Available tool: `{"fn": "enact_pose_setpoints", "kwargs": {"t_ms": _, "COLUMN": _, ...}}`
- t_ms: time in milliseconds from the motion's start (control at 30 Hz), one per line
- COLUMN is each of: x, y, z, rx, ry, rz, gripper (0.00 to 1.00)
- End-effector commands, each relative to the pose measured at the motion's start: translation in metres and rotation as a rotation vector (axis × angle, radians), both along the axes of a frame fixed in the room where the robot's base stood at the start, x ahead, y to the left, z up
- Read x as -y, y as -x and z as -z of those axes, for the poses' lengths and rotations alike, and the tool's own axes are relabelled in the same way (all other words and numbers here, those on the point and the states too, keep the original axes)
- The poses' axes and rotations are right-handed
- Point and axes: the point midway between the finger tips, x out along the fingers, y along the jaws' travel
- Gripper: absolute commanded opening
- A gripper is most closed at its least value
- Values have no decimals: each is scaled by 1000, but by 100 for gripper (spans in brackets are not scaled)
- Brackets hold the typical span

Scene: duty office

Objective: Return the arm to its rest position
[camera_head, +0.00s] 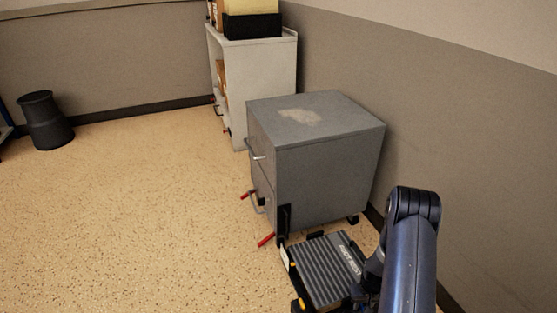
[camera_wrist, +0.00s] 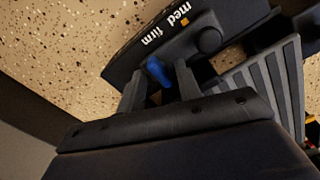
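My gripper (camera_wrist: 158,78) shows in the wrist view with its two dark fingers set apart and a clear gap between them. It looks empty. A small blue part shows between the fingertips, seemingly beyond them; I cannot tell what it is.
A black bin (camera_head: 46,122) stands far left. The speckled floor (camera_head: 130,220) at left is clear.

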Motion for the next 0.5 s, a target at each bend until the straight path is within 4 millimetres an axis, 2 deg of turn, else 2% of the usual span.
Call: {"fn": "enact_pose_setpoints", "kwargs": {"t_ms": 500, "x": 0, "y": 1, "z": -1, "rx": -2, "ry": 0, "rz": 424, "gripper": 33}}
